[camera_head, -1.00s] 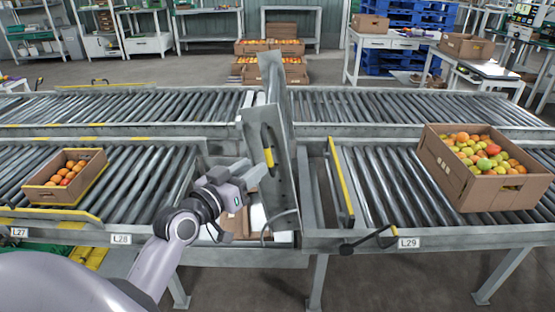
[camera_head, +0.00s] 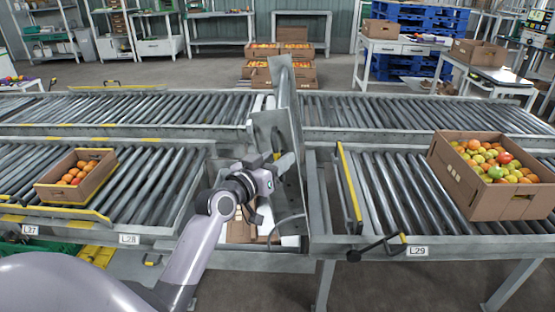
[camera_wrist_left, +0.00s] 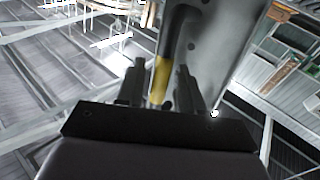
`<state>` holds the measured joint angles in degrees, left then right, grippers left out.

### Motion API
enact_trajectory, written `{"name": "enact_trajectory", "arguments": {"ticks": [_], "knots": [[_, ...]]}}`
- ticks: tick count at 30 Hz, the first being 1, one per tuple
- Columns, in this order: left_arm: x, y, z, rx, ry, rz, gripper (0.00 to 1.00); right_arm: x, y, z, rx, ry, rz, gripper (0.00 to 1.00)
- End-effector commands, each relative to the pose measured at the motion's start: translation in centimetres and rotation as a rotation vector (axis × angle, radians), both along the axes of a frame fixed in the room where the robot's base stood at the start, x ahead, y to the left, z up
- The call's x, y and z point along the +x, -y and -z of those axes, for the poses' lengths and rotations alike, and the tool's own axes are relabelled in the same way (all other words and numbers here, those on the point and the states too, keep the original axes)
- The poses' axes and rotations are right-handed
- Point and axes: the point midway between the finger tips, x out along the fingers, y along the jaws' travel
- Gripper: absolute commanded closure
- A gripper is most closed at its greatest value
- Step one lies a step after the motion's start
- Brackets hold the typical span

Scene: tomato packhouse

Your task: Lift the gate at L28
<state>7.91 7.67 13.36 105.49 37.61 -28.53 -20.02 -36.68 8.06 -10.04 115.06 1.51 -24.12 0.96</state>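The grey gate (camera_head: 288,135) stands upright, leaning a little, at the gap between the L28 and L29 roller sections. The L28 label (camera_head: 129,239) is on the front rail to its left. My left gripper (camera_head: 284,160) is at the gate's left face and covers most of the handle in the head view. In the left wrist view, the dark handle with a yellow band (camera_wrist_left: 160,80) lies between the two fingers (camera_wrist_left: 158,85). The fingers look apart, with narrow gaps beside the handle. My right gripper is not in view.
A box of tomatoes (camera_head: 76,176) sits on the left rollers and a larger one (camera_head: 478,196) on the right rollers. A black lever (camera_head: 376,246) is beside the L29 label (camera_head: 417,251). Another roller line (camera_head: 130,108) runs behind.

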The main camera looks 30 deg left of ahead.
Motion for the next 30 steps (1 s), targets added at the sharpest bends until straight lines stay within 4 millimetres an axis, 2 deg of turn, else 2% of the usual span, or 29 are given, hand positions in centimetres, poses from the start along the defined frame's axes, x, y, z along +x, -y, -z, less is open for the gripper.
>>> {"name": "enact_trajectory", "arguments": {"ticks": [2,3,5,6,14,20,24,30], "knots": [[0.0,0.0,0.0,0.000,0.000,0.000,0.63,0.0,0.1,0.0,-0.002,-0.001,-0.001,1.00],[0.0,0.0,0.0,-0.001,0.000,0.000,0.76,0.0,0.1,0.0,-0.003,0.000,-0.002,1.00],[0.0,0.0,0.0,-0.001,0.000,0.000,0.96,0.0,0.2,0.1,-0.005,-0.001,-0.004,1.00],[0.0,0.0,0.0,-0.001,0.000,0.000,1.00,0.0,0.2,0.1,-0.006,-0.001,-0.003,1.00],[-0.3,-0.5,0.6,-0.012,0.007,-0.002,1.00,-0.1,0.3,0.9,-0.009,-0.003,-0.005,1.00],[-1.7,-2.8,2.0,-0.071,0.044,-0.005,1.00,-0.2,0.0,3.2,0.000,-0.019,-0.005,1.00],[-2.5,-4.2,2.6,-0.113,0.068,-0.005,1.00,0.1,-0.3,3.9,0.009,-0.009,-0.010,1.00],[-3.1,-5.1,2.7,-0.150,0.090,-0.003,1.00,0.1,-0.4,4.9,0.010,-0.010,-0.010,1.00]]}}
